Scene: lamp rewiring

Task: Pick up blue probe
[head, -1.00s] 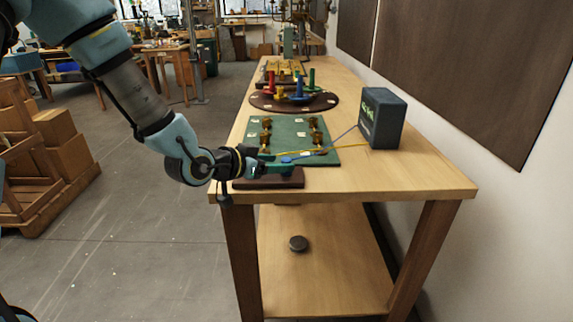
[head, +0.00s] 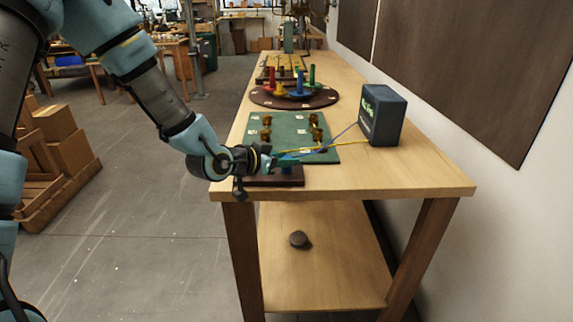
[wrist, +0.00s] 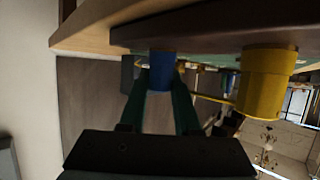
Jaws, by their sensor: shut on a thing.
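The blue probe (wrist: 162,72) is a short blue cylinder between the two green fingers of my gripper (wrist: 162,90) in the wrist view. My gripper is shut on it. In the head view my gripper (head: 285,160) is low over the table's near left part, at the dark wooden block (head: 270,182). The probe shows there as a small blue patch, largely hidden. The yellow probe (wrist: 267,85) stands beside it in the wrist view, apart from the fingers. I cannot tell whether the blue probe still touches the block.
A dark meter box (head: 382,115) stands at the right, with a blue and a yellow lead running left. A green board (head: 285,128) with brass posts lies behind my gripper. Beyond it is a round dark tray (head: 265,97) with coloured pegs. The table's near right (head: 400,175) is clear.

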